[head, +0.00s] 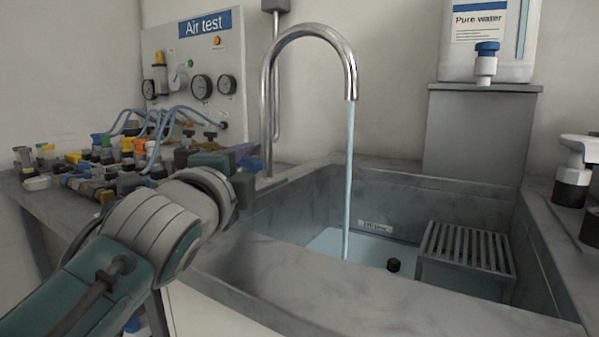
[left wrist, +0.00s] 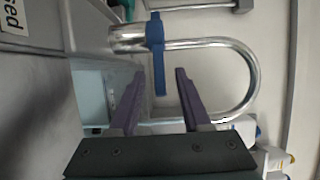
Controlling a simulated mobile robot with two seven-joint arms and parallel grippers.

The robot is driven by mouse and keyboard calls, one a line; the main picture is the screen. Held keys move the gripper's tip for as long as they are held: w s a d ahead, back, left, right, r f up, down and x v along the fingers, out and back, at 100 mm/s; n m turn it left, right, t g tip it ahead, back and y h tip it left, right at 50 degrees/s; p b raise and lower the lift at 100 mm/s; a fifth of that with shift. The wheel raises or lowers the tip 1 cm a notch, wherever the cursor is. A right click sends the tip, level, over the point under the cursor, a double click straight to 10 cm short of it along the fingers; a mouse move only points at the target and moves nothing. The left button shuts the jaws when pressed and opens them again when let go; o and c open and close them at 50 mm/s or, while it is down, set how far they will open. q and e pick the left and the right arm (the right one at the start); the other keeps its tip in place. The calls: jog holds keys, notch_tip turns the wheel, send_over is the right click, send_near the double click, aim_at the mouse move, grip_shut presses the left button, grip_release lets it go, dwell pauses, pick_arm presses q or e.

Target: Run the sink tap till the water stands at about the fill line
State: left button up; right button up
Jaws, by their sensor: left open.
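The chrome sink tap (head: 267,95) arches over the grey sink (head: 290,215), and a steady stream of water (head: 349,180) falls from its spout. Pale blue water (head: 330,243) stands in the sink. Its edge looks close below the small white fill line label (head: 375,227) on the back wall. My left gripper (head: 243,151) is at the tap's base, partly hidden behind its own wrist. In the left wrist view its purple fingers (left wrist: 159,75) are open, with the blue tap lever (left wrist: 157,45) in line with the gap between them. Contact with the lever cannot be told.
Several small fittings and hoses crowd the left counter below the air test panel (head: 200,75). A pure water container (head: 488,40) stands on a ledge behind.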

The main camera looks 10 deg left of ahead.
pick_arm(q)
jog(key=shift+w+b, duration=0.35)
jog(key=shift+w, duration=0.95)
jog(key=shift+c, duration=0.2)
grip_shut()
dwell(0.4)
